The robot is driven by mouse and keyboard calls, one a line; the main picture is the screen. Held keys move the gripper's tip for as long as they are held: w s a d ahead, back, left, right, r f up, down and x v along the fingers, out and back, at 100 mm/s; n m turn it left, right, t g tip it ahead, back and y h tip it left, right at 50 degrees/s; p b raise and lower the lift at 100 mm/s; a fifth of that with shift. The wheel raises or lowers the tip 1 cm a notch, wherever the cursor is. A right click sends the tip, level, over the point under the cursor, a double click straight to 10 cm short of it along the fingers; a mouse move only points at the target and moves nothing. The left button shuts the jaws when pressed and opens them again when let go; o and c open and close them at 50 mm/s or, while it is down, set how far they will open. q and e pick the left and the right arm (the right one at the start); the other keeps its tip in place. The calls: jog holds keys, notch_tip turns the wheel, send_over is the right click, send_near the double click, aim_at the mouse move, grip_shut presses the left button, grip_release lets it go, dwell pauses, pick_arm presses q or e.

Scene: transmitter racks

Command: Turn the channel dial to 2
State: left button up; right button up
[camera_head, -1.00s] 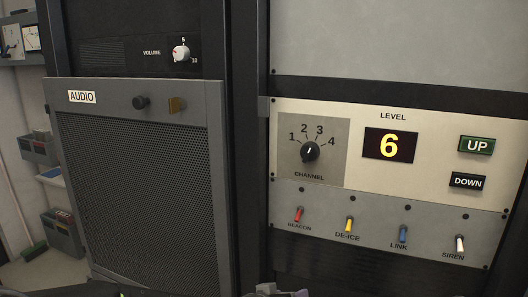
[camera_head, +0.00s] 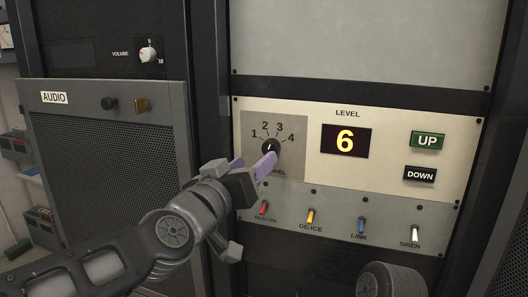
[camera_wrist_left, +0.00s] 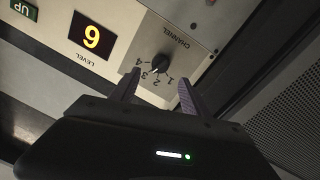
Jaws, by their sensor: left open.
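The channel dial (camera_head: 270,147) is a round black knob with a white pointer mark, under the numbers 1 to 4. Its mark points upward, around 2 to 3; I cannot tell exactly which. It also shows in the left wrist view (camera_wrist_left: 160,64), where the panel appears upside down. My left gripper (camera_head: 252,164) is open and empty, just below and left of the dial in the head view, partly covering the word CHANNEL. In the left wrist view its purple-grey fingers (camera_wrist_left: 158,84) are spread, with the dial beyond them and between their tips. My right gripper is not in view.
The level display (camera_head: 346,141) shows 6, with the UP (camera_head: 427,140) and DOWN (camera_head: 420,174) buttons to its right. Below is a row of switches, with the red BEACON switch (camera_head: 263,207) close to my left gripper. The AUDIO panel (camera_head: 100,165) stands at left.

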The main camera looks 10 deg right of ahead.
aim_at(267, 151)
pick_arm(q)
jog(key=p+x, duration=0.1)
jog(key=x, duration=0.6)
jog(key=shift+s, duration=0.1)
jog(key=shift+c, duration=0.4)
grip_shut()
